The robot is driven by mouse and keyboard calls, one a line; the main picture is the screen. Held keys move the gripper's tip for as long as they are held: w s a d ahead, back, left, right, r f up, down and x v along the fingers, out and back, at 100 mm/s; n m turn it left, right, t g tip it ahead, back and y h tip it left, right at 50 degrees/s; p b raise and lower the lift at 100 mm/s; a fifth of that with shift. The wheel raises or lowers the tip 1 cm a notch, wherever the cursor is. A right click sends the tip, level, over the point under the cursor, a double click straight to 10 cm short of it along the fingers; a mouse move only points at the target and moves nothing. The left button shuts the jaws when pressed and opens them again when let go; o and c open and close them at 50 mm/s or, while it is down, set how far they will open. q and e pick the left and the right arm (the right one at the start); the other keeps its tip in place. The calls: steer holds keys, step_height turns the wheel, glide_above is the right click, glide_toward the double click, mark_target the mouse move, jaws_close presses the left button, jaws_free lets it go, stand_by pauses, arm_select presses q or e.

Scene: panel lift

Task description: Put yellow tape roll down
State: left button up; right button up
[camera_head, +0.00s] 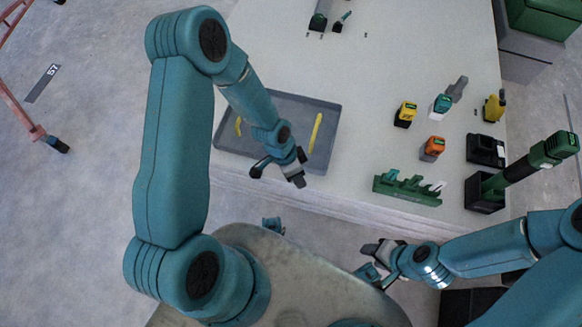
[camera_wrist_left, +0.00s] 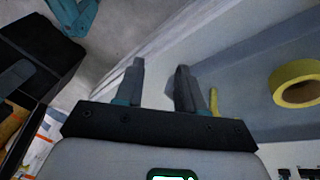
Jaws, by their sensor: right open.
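The yellow tape roll (camera_wrist_left: 290,72) shows as a ring at the right of the left wrist view, apart from the fingers. In the head view, a yellow strip (camera_head: 315,133) and a smaller yellow piece (camera_head: 238,126) show in the grey tray (camera_head: 330,108); I cannot tell which is the roll. My left gripper (camera_head: 278,174) is open and empty at the tray's front edge; its spread fingers (camera_wrist_left: 158,85) also show in the left wrist view. My left forearm hides part of the tray. My right gripper (camera_head: 372,262) is open and empty before the table's front edge.
The white table (camera_head: 365,60) carries yellow (camera_head: 405,113), teal (camera_head: 441,104) and orange (camera_head: 433,147) tools at the right. A green rack (camera_head: 408,189) stands near the front edge, with black holders beside it. The table between tray and tools is clear.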

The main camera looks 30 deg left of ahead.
arm_select(q)
steer(key=s+d+n, duration=0.4)
steer(key=s+n, duration=0.5)
steer(key=n, duration=0.1)
steer(key=shift+s+d+f, duration=0.15)
steer(key=shift+s+f, duration=0.2)
steer(key=shift+s, duration=0.05)
step_height(320, 180, up, 23)
steer(key=p, duration=2.2)
steer(key=shift+f+p, duration=0.15)
steer(key=shift+p, duration=0.2)
